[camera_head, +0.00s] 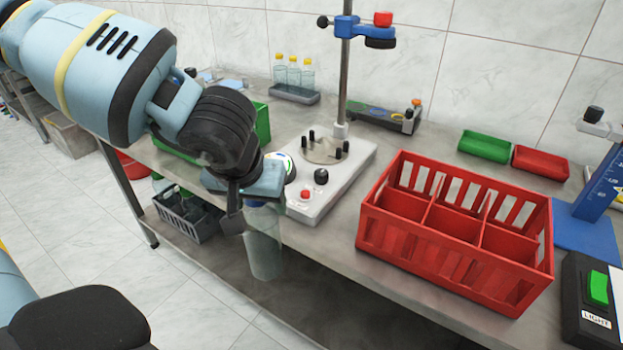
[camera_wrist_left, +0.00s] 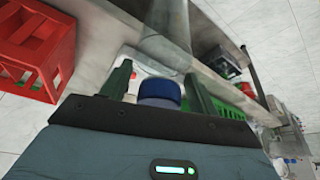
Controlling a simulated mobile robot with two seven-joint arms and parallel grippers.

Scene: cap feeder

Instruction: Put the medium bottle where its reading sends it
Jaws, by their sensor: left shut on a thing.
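My left gripper (camera_head: 252,207) is shut on a clear bottle (camera_head: 263,245) near its capped top. The bottle hangs roughly upright in front of the bench's front edge, clear of the bench top. In the left wrist view, its blue cap (camera_wrist_left: 160,92) sits between the two green fingers and its clear body (camera_wrist_left: 166,42) extends beyond them. No reading on the bottle is legible. A red crate (camera_head: 455,278) with several compartments stands on the bench to the right; the compartments I can see into look empty. A green crate (camera_head: 262,124) is partly hidden behind my left arm. My right gripper is not in view.
A white capping device (camera_head: 345,185) with a post (camera_head: 345,70) stands behind the bottle. A blue scale stand (camera_head: 600,190) and a green light switch (camera_head: 598,288) are at right. Small green (camera_head: 485,147) and red (camera_head: 541,162) trays lie behind. A grey crate (camera_head: 190,225) holds bottles below.

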